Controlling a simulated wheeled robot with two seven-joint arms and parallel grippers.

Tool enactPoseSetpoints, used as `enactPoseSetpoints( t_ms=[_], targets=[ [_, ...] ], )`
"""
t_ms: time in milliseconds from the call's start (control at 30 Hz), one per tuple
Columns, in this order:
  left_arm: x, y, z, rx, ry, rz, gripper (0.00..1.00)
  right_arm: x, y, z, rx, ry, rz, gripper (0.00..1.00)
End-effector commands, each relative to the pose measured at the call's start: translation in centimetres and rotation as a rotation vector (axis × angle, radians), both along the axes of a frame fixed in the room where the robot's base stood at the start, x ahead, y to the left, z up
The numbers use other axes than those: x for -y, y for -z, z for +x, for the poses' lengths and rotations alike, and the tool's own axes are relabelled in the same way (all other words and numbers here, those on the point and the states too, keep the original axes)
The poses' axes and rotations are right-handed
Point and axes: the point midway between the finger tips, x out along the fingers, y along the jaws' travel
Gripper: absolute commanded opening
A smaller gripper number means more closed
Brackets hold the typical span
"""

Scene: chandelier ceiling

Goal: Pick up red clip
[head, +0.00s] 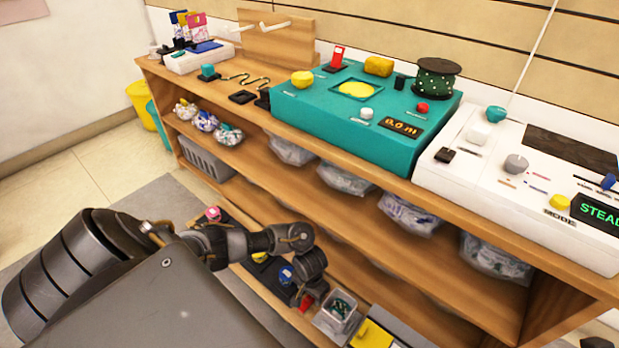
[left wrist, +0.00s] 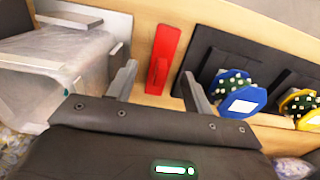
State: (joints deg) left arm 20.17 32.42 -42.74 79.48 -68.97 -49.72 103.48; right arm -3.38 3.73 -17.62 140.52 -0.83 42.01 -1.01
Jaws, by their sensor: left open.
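The red clip (left wrist: 164,60) is a flat red piece with a small hole, lying on the wooden shelf surface in the left wrist view. My left gripper (left wrist: 159,72) is open, with one finger on each side of the clip and gaps left between. The gripper does not hold it. In the head view, a red piece that looks like the clip (head: 307,303) shows low on the bottom shelf, just below my left gripper (head: 311,268). The fingertips are hard to make out there. My right gripper is not in view.
In the left wrist view, a clear bin (left wrist: 60,72) stands left of the clip, and a blue spool (left wrist: 238,92) on a black base and a yellow spool (left wrist: 299,104) are on the right. Above, the workbench holds a teal console (head: 300,112) and a white console (head: 450,180).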

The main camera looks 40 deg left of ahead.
Motion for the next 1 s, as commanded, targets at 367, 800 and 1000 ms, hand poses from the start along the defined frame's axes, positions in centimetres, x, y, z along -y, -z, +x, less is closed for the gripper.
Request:
enactPoseSetpoints(
  t_ms=[367, 800, 1000],
  targets=[
    [0.0, 1.59, 0.0, 0.0, 0.0, 0.0, 0.51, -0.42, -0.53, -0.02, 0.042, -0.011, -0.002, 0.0],
    [-0.02, 1.6, -0.03, 0.0, 0.0, 0.0, 0.03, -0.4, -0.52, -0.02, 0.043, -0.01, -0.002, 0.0],
    [-0.02, 1.57, -0.03, 0.0, 0.0, 0.001, 0.03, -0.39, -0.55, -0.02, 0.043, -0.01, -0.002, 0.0]
  ],
)
